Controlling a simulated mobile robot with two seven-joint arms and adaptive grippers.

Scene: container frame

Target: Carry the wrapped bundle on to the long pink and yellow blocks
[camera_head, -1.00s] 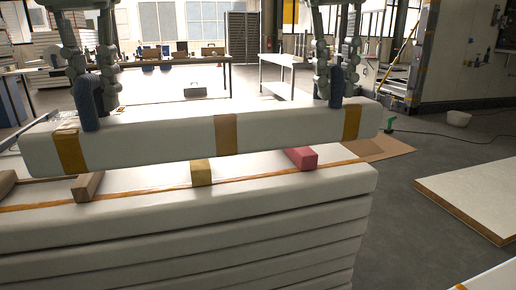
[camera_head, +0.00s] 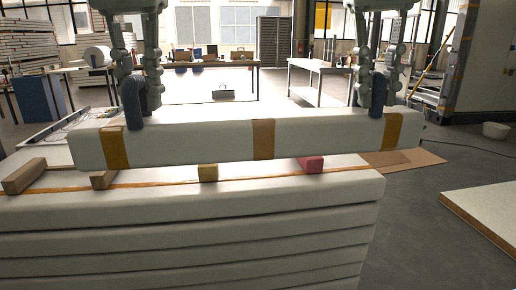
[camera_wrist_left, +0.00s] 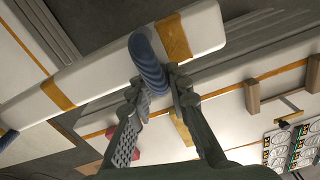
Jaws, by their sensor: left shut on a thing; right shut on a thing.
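The wrapped bundle (camera_head: 200,137) is a long white beam with orange-brown bands. It is held roughly level, just above and behind the blocks in the head view. My left gripper (camera_head: 133,108) is shut on a blue loop at the bundle's left part; this shows in the left wrist view (camera_wrist_left: 155,88) too. My right gripper (camera_head: 356,95) is shut at the blue loop near the right end. The yellow block (camera_head: 208,173) and the pink block (camera_head: 312,165) lie on the white stack, only their near ends showing. The bundle hides their far parts.
The stack of white slabs (camera_head: 200,230) fills the foreground. Two brown wooden blocks (camera_head: 103,180) (camera_head: 24,176) lie on its left part. Cardboard (camera_head: 400,160) lies on the floor at right, with a white panel (camera_head: 490,205) beyond open floor. Tables (camera_head: 215,65) stand behind.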

